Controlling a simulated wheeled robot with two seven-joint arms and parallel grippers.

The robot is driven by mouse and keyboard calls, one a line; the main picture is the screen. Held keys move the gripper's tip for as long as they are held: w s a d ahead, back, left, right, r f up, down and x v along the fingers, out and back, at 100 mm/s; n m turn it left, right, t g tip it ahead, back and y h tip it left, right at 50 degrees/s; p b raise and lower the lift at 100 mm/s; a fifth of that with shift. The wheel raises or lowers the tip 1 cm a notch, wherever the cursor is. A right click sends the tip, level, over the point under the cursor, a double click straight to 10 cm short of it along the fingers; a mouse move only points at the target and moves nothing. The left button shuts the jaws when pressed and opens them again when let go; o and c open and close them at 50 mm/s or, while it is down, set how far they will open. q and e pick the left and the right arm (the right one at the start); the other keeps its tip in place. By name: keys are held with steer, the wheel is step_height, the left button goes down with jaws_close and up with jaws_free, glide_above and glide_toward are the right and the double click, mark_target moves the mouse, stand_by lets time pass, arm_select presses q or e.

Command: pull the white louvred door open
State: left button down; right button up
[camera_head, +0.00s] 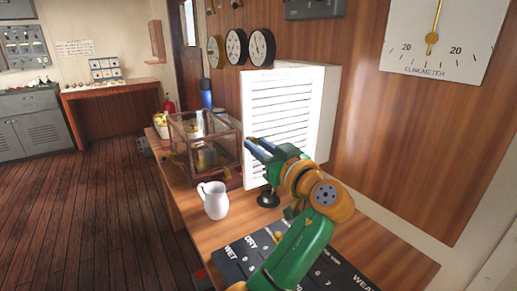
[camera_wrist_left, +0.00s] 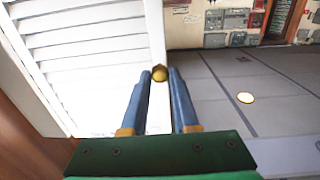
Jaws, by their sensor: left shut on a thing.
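The white louvred door (camera_head: 282,105) is the front of a white cabinet (camera_head: 329,100) against the wooden wall. It looks flush or nearly so; I cannot tell whether there is a small gap. In the left wrist view the door (camera_wrist_left: 85,45) fills the left side. A small brass knob (camera_wrist_left: 159,73) shows at its edge, between my blue fingertips. My left gripper (camera_head: 252,147) is at the lower left part of the door, shut on the knob (camera_wrist_left: 159,90). In the head view the fingers hide the knob. My right gripper is not in view.
A glass case (camera_head: 205,150) with a wooden frame stands left of the door, close to its edge. A white jug (camera_head: 214,201) and a dark-based stand (camera_head: 268,198) are in front on the wooden counter (camera_head: 185,205). A dark lettered panel (camera_head: 250,257) lies nearer. Open floor (camera_head: 85,215) is at left.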

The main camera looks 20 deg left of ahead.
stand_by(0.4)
arm_select(q)
steer(key=c, duration=0.7)
jaws_free()
steer(key=b+v, duration=0.2)
steer(key=v, duration=0.5)
steer(key=shift+b, duration=0.3)
